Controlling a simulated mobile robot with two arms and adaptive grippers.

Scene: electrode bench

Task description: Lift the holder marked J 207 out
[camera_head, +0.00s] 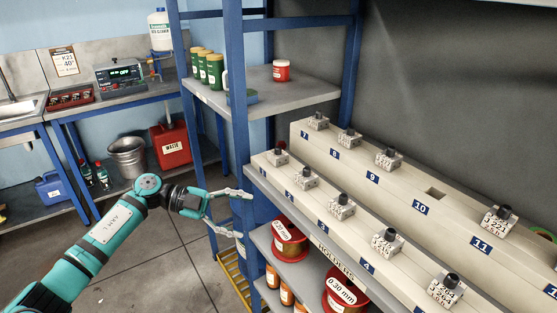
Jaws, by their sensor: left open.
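Several grey block holders with black knobs sit in two stepped cream racks. The front rack (345,235) carries holders such as the one above label 4 (386,244) and a nearer one that seems to read J 264 (445,292). The back rack (408,190) carries more, including the one above label 11 (498,221). Most markings are too small or blurred to read, and I cannot tell which holder is J 207. My left gripper (243,217) is open and empty, left of the racks, near the blue shelf post. My right gripper is out of view.
The blue post (241,130) stands between my left arm and the racks. Red reels (290,243) and orange bottles fill the shelf below. Green canisters (214,70) and a red jar (281,71) stand on the shelf behind.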

